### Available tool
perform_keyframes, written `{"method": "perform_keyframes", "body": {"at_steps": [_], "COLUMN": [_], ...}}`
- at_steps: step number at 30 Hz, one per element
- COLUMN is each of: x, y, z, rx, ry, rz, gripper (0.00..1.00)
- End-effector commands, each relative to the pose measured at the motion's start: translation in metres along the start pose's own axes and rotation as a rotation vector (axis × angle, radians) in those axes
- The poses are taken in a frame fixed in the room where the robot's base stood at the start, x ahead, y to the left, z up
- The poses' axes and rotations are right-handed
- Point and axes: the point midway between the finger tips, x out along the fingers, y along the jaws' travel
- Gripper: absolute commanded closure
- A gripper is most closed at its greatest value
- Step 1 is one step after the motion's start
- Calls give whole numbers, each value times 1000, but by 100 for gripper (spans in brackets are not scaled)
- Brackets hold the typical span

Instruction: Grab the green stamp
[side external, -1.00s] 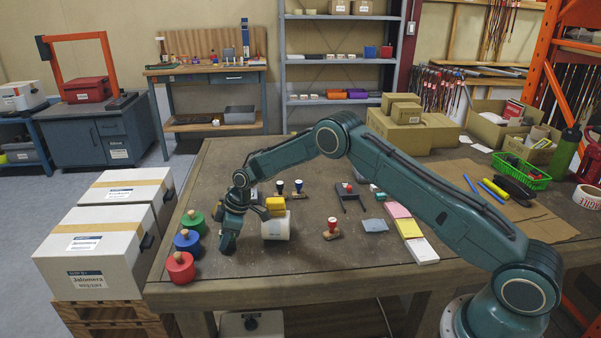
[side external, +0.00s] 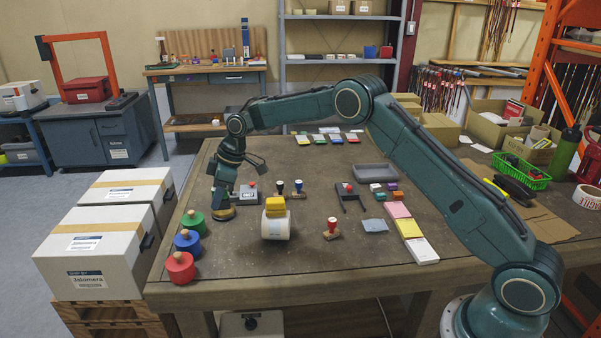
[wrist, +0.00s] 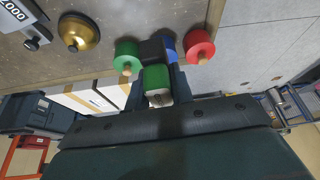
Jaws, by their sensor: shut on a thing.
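My gripper (side external: 222,204) is above the left part of the table, close to a round brass-coloured thing in the side view. In the wrist view my gripper (wrist: 156,84) is shut on a green thing with a pale end, taken to be the green stamp (wrist: 157,75). A dark block shows just beyond it and seems to be part of it. In the side view I cannot make out the held stamp. A green disc with a wooden knob (side external: 193,222) stands at the table's left edge, separate from it.
Blue (side external: 187,240) and red (side external: 180,267) knobbed discs stand along the left edge. A white roll with a yellow block (side external: 276,224) and a red-handled stamp (side external: 332,229) stand mid-table. Several small stamps are behind. A grey tray (side external: 375,172) lies farther back. The front middle is clear.

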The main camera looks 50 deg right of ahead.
Motion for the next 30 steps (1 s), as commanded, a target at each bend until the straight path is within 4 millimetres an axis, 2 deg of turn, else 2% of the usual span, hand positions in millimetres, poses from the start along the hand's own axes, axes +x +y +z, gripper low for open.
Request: {"method": "perform_keyframes", "body": {"at_steps": [1,6,12,30], "x": [-10,-35,-50,-54], "y": [1,0,0,0], "z": [-5,-15,-21,-22], "rx": [-2,-2,-1,0], "ry": [3,2,1,0], "rz": [3,2,0,0], "gripper": [100,100,100,100]}}
